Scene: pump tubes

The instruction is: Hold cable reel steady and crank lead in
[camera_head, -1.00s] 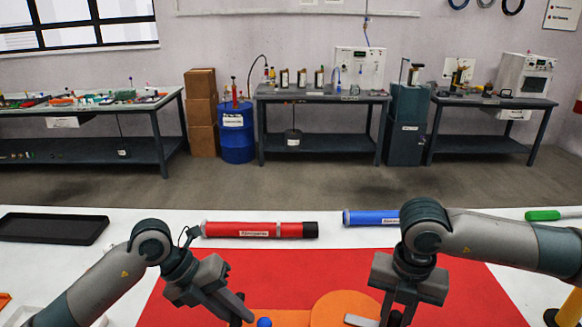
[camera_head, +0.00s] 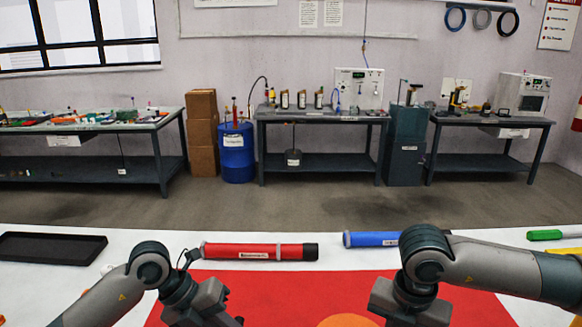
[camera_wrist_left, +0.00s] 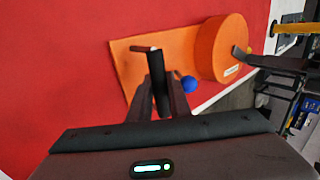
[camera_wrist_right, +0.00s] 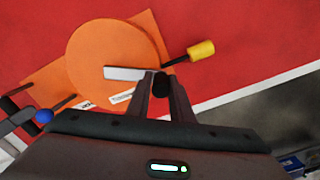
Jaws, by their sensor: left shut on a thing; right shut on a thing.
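The cable reel has an orange base plate (camera_wrist_left: 130,72) and a round orange drum (camera_wrist_right: 100,50). Only the top edge of the drum (camera_head: 347,321) shows in the head view. My left gripper (camera_wrist_left: 161,84) is shut on a dark upright handle (camera_wrist_left: 155,62) at the base plate, beside the drum. A grey crank arm (camera_wrist_right: 124,73) lies across the drum's face. My right gripper (camera_wrist_right: 157,84) is shut on the black knob (camera_wrist_right: 163,80) at the crank arm's end. A blue ball (camera_wrist_left: 189,84) sits close to the left gripper. Both fingertips are cut off in the head view.
A red mat (camera_head: 290,283) lies under the reel on the white table. A yellow-ended dark rod (camera_wrist_right: 201,49) is beside the drum. A red tube (camera_head: 230,251), a blue tube (camera_head: 370,239) and a black tray (camera_head: 50,248) lie behind.

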